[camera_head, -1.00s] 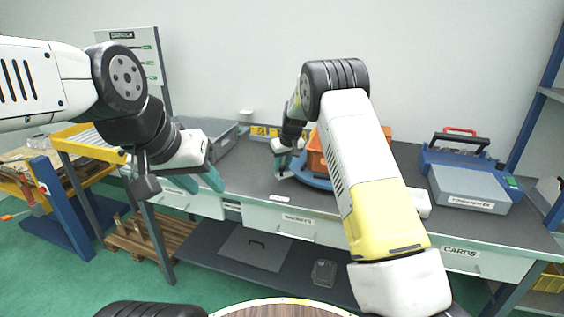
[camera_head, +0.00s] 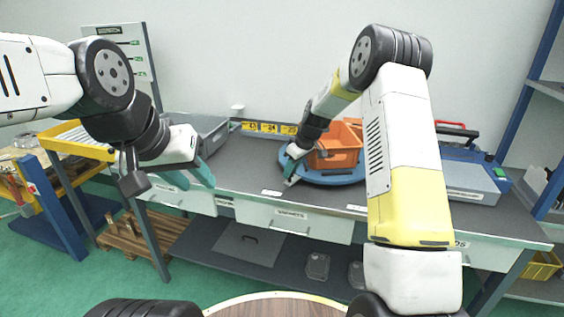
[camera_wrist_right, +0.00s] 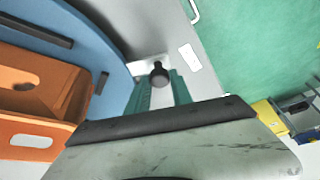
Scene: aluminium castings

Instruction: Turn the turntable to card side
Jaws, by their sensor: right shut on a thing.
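The turntable is a round blue disc (camera_head: 335,181) on the grey workbench. It also fills the upper left of the right wrist view (camera_wrist_right: 92,30). An orange bin (camera_head: 341,150) stands on it and shows at left in the wrist view (camera_wrist_right: 30,112). My right gripper (camera_head: 291,176) is at the disc's left front edge. In the wrist view, its teal fingers (camera_wrist_right: 160,92) are shut on a dark round-topped knob (camera_wrist_right: 158,72) beside the rim. My left gripper (camera_head: 188,178) hangs open and empty at the bench's left front, away from the turntable.
A grey tray (camera_head: 208,135) stands at the back left, with yellow number labels (camera_head: 268,128) to its right. A blue-and-grey case (camera_head: 470,182) is at the right. Labelled drawers, one reading magnets (camera_head: 292,214), line the front. The bench's left front is mostly clear.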

